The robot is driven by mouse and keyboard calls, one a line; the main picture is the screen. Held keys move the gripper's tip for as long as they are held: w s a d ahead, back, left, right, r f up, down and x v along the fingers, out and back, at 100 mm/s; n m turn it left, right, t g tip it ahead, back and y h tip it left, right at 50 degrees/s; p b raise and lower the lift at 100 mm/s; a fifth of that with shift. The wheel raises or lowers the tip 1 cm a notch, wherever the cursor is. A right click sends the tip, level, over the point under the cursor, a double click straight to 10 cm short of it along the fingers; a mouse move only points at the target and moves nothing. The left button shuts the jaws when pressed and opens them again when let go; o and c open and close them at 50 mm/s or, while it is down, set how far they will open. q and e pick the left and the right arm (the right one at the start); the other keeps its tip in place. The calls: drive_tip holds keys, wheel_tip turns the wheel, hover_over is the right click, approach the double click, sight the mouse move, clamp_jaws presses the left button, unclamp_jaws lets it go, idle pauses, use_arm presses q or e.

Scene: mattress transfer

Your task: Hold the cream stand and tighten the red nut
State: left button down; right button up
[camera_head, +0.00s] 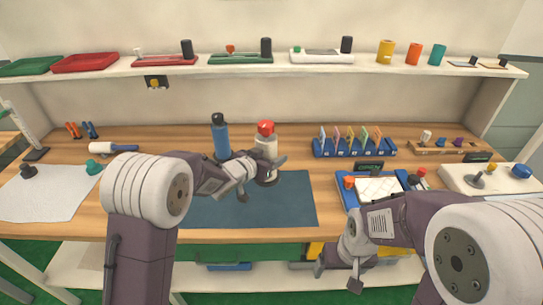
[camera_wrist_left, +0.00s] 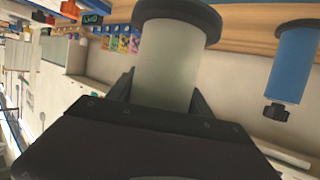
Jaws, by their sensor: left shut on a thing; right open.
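The cream stand (camera_head: 266,147) is upright over the dark blue mat (camera_head: 295,205), with the red nut (camera_head: 265,127) on its top. My left gripper (camera_head: 264,164) is shut on the stand's body, low down near its dark base. In the left wrist view the cream stand (camera_wrist_left: 168,60) is between my left fingers (camera_wrist_left: 158,98), its dark round base toward the top of the picture; the red nut is hidden there. My right gripper (camera_head: 337,277) is open and empty, low in front of the bench edge, to the right of the mat.
A blue bottle (camera_head: 221,138) stands just left of the stand; it also shows in the left wrist view (camera_wrist_left: 296,62). A blue rack of coloured cards (camera_head: 354,148) is to the right. A blue tray (camera_head: 345,196) lies behind my right arm. The mat's right part is clear.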

use_arm(q)
drive_tip(key=shift+f+b, duration=4.35)
drive_tip(key=shift+f, duration=0.95)
drive_tip(key=shift+r, duration=0.1)
